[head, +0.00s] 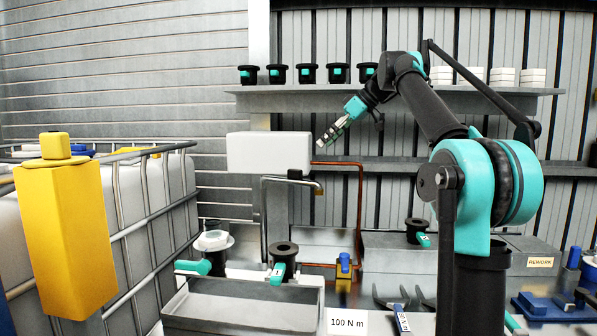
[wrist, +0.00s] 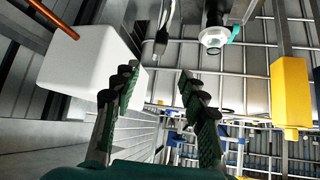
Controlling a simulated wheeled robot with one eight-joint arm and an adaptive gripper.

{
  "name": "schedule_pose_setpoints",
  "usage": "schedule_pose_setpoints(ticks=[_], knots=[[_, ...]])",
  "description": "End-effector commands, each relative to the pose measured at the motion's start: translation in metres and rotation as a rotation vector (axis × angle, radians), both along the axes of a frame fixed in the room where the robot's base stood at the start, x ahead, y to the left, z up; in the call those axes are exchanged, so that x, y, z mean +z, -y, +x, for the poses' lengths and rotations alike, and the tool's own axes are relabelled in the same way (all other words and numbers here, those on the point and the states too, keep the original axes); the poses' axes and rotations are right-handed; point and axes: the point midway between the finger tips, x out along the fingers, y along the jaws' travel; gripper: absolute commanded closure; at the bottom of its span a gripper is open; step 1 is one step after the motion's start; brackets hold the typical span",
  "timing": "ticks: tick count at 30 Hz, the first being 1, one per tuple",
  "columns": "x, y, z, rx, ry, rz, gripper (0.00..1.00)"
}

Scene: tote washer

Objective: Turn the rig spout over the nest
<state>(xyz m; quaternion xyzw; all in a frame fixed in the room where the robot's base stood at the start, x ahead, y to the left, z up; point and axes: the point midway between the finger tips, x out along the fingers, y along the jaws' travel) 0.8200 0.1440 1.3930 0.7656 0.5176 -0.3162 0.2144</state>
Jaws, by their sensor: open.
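The rig spout (head: 292,180) is a bent grey pipe below the white tank, with its brass-coloured tip (head: 319,189) pointing down at the right end. A dark, narrow spout end appears to show in the wrist view (wrist: 161,42). A pale round holder with a white piece in it (head: 213,240), which looks like the nest, stands left of the spout; it shows in the wrist view (wrist: 214,38). The spout tip is not over it. My gripper (head: 326,139) is open and empty, above and right of the spout, touching nothing. Its two fingers also show in the wrist view (wrist: 160,84).
The white tank (head: 268,152) is close left of my gripper. A copper pipe (head: 360,205) runs down beside it. A black flanged cup (head: 284,252) stands below the spout, behind a grey tray (head: 243,308). A yellow block (head: 65,240) is at left. A shelf (head: 400,98) holds cups.

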Motion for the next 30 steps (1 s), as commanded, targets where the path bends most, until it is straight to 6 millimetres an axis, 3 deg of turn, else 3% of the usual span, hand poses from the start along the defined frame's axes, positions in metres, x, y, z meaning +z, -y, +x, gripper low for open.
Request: schedule_pose_setpoints(ticks=[18,30], knots=[[-0.086,-0.079,0.031,0.001,-0.001,-0.001,0.57],[-0.109,-0.1,0.04,-0.002,-0.001,-0.001,0.57]])
